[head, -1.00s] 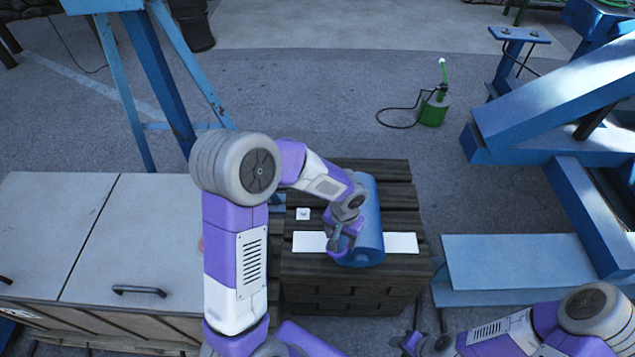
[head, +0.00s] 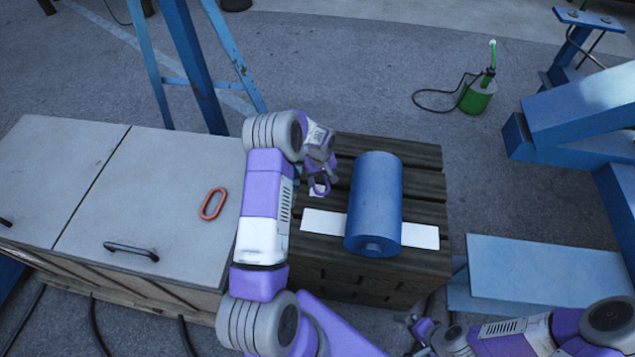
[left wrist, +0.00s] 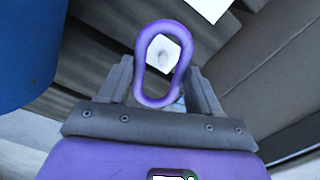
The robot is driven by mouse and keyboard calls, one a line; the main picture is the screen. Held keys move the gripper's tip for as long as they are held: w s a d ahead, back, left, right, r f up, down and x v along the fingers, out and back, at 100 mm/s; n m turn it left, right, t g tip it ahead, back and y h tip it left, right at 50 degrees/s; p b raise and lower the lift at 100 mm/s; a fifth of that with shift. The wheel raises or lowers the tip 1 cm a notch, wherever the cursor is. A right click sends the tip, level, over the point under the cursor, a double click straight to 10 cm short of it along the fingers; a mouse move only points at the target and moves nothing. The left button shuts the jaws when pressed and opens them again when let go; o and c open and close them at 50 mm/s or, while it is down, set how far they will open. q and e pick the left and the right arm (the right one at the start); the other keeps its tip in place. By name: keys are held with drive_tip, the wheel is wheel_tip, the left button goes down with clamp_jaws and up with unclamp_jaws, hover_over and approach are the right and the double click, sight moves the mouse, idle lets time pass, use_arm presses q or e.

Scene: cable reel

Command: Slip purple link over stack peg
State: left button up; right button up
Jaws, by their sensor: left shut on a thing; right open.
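My left gripper (head: 318,176) is shut on the purple link (head: 320,188), an oblong ring, above the left part of the dark wooden crate. In the left wrist view the purple link (left wrist: 147,80) stands out from between the fingers. A small white square plate (left wrist: 163,54) shows through its opening; in the head view the plate (head: 314,191) is partly hidden behind the link. A peg on the plate is too small to make out clearly. I cannot tell the gap between link and plate. My right gripper (head: 422,324) is open and empty at the lower right.
A blue roll (head: 376,200) lies on the crate (head: 425,213) over a white strip (head: 420,236), right of my left gripper. A red-orange link (head: 213,204) lies on the grey cabinet (head: 160,190) to the left. A blue bench (head: 540,270) stands at the right.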

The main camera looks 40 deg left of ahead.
sight(318, 188)
use_arm(q)
drive_tip(key=shift+a+f, duration=0.45)
drive_tip(key=shift+a, duration=0.15)
drive_tip(key=shift+f, duration=0.1)
drive_tip(key=shift+d+f+b, duration=0.1)
drive_tip(key=shift+f+b, duration=1.55)
drive_tip(key=shift+f, duration=0.35)
drive_tip(key=shift+f+b, duration=0.35)
drive_tip(key=shift+f, duration=0.05)
drive_tip(key=o, duration=1.5)
drive_tip(key=shift+c, duration=0.2)
wheel_tip(318, 188, up, 8)
drive_tip(key=shift+f+p, duration=0.2)
drive_tip(key=shift+p, duration=1.05)
